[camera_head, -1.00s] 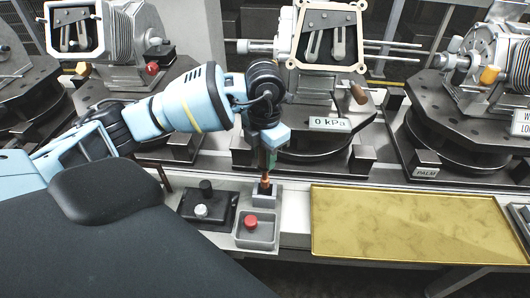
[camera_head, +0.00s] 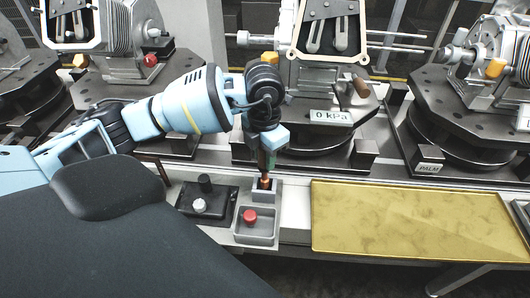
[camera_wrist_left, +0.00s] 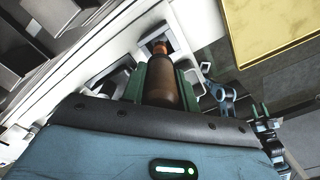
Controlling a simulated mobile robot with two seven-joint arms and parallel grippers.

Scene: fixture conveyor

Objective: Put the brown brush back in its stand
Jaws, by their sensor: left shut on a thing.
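My left gripper (camera_head: 268,160) points down over the small grey stand (camera_head: 263,196) beside the red knob. It is shut on the brown brush (camera_head: 265,181). In the left wrist view, the brush (camera_wrist_left: 161,84) sits between the green fingers, its far end with an orange band pointing at the stand (camera_wrist_left: 157,34). The brush looks nearly upright, its lower end at the top of the stand. I cannot tell how far it is inside. The gripper hides the brush's upper part. My right gripper does not show.
A grey tray with a red knob (camera_head: 249,215) adjoins the stand in front. A black box with a white knob (camera_head: 200,206) is at its left. A gold tray (camera_head: 410,215) lies to the right. Behind, a fixture with a 0 kPa sign (camera_head: 331,116) stands close.

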